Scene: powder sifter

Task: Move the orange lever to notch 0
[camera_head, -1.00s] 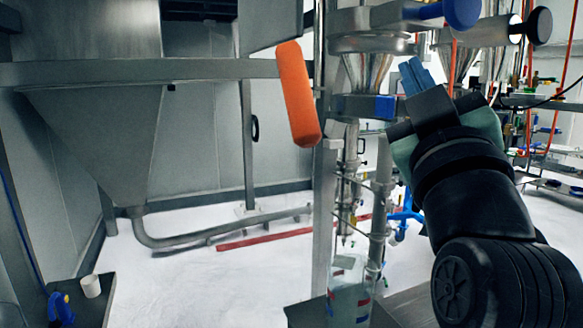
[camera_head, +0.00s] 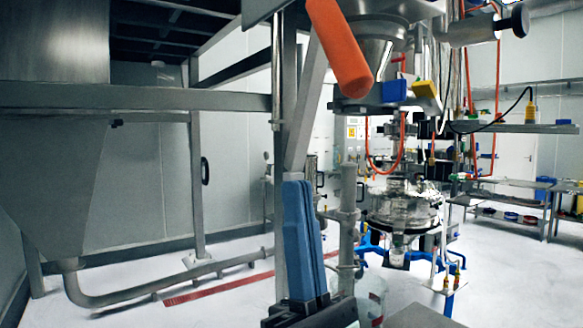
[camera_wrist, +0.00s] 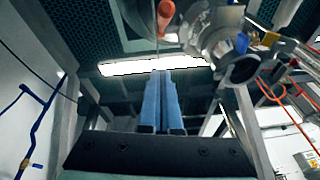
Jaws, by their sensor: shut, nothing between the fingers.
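The orange lever (camera_head: 340,48) hangs at the top of the head view, tilted, its lower end toward the right. Its upper end is cut off by the frame edge. In the wrist view the orange lever (camera_wrist: 165,14) shows at the top, beyond my fingertips. My gripper (camera_head: 297,184) points upward, below and a little left of the lever in the head view. Its blue fingers are together and empty, and appear apart from the lever. The fingertips (camera_wrist: 160,73) also show in the wrist view. No notch marks can be made out.
A steel post (camera_head: 288,110) stands behind my gripper, with a long horizontal beam (camera_head: 140,97) to its left. A metal hopper (camera_head: 55,180) is at the left. Steel sifter parts (camera_head: 375,50) are close right of the lever.

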